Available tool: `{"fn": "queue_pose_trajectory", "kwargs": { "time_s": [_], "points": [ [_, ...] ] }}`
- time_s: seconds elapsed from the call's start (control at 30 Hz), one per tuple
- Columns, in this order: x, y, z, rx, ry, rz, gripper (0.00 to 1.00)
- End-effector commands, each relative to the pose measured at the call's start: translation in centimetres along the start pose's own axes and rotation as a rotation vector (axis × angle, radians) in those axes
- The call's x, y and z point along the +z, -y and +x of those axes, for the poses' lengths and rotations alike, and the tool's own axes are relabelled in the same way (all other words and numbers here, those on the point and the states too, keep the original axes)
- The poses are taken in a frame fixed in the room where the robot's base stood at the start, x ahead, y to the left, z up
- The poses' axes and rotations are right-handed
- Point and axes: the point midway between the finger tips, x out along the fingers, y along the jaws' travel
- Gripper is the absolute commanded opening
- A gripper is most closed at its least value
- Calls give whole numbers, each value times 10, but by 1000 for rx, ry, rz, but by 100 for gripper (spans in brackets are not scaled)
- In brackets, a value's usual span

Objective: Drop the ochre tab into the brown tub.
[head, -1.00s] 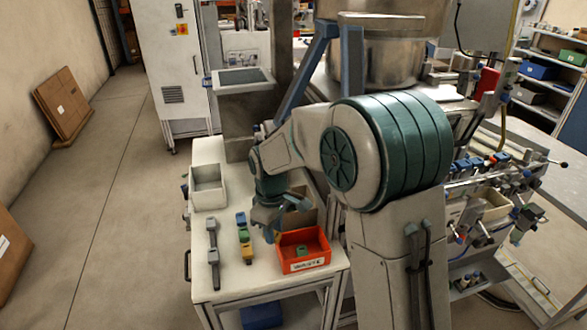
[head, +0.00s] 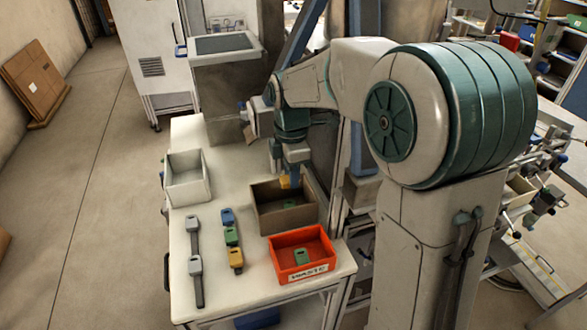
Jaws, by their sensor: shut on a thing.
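My gripper (head: 291,182) is at the brown tub (head: 266,231), over its back part. It is shut on a small ochre tab (head: 285,182), partly hidden by the fingers. The tab shows at about the tub's back rim; I cannot tell its exact height. Another ochre tab (head: 236,258) lies on the table in front of the tub's left side.
A red waste bin (head: 318,241) holding a green tab stands in front of the brown tub. A blue tab (head: 227,216) and a green tab (head: 231,236) lie left of it. A white bin (head: 187,178) stands at the back left.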

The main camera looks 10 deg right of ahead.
Motion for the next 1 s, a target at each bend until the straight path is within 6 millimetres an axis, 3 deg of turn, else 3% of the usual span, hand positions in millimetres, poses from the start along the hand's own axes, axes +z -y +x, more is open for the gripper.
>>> {"fn": "queue_pose_trajectory", "kwargs": {
  "time_s": [0.1,0.3,0.63,0.67,0.73,1.0],
  "points": [
    [0,0,21,-1,0,1,5],
    [1,0,40,-1,0,4,5],
    [2,0,41,0,0,6,5],
    [2,0,41,0,0,6,34],
    [2,0,41,0,0,7,51],
    [2,0,41,0,0,7,51]
  ]
}}
